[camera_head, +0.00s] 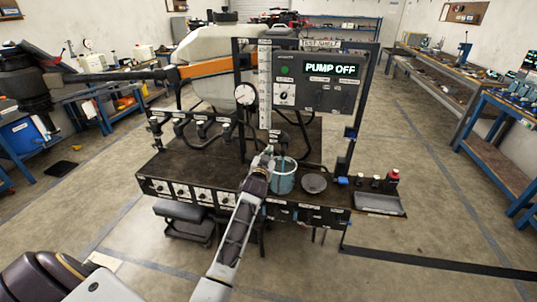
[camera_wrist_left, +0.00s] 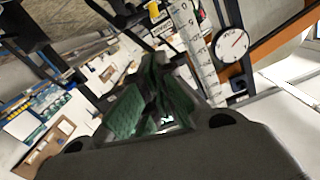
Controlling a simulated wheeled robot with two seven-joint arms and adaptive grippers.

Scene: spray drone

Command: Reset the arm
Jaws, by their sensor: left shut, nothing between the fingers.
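My left arm reaches up from the bottom middle of the head view over the test bench (camera_head: 165,170). Its gripper (camera_head: 266,156) is shut and empty, just left of a clear beaker (camera_head: 283,180) of bluish liquid. I cannot tell whether they touch. In the left wrist view the green-padded fingers (camera_wrist_left: 158,75) point up toward a white ruled scale (camera_wrist_left: 193,45) and a round gauge (camera_wrist_left: 230,43). The panel (camera_head: 315,82) above the bench reads "PUMP OFF". My right gripper is not in view.
A shallow dish (camera_head: 314,184), a grey tray (camera_head: 379,204) and a red-capped bottle (camera_head: 393,176) stand at the bench's right. Pipes with valves (camera_head: 202,130) run along its left. A large orange-and-white drone (camera_head: 215,60) stands behind.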

